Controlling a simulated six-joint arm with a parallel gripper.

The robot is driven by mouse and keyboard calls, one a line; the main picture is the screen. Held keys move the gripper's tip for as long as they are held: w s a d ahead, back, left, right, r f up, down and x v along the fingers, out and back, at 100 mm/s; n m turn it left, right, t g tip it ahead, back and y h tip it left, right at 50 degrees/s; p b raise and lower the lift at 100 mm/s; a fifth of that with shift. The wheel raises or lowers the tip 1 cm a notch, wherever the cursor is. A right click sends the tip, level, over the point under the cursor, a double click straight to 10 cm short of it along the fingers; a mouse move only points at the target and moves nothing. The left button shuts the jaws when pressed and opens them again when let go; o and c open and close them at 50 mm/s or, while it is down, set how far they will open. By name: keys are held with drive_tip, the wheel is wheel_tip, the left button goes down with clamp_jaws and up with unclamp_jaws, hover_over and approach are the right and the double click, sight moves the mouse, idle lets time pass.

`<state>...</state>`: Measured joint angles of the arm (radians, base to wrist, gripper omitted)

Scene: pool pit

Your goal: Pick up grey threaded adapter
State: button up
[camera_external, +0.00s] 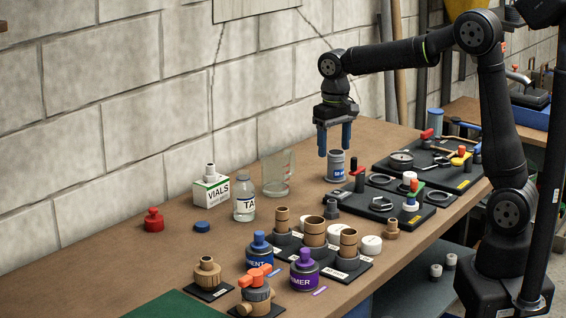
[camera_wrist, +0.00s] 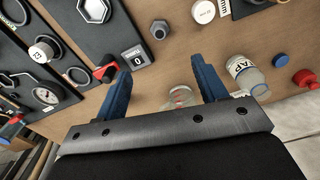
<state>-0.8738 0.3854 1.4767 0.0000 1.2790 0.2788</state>
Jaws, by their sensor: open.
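The grey threaded adapter (camera_external: 331,206) appears as a small dark grey piece on the brown bench, beside the left end of a black board. In the wrist view the adapter (camera_wrist: 159,29) shows a hex-shaped body and stands beyond the fingertips, apart from them. My gripper (camera_external: 334,151) points down with two blue fingers spread and nothing between them. It is above the bench, farther back than the adapter. In the wrist view my gripper (camera_wrist: 161,65) is also open and empty.
Black tool boards (camera_external: 380,207) lie to the right. Brown fittings and paint-like bottles crowd the front.

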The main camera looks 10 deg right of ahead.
drive_tip(key=n, duration=0.9)
approach(332, 201)
drive_tip(key=f, duration=0.6)
drive_tip(key=shift+s, duration=0.25)
drive_tip(key=shift+w+f, duration=0.2)
drive_tip(key=shift+f, duration=2.45)
drive_tip(key=shift+c, duration=0.5)
drive_tip(key=c, duration=1)
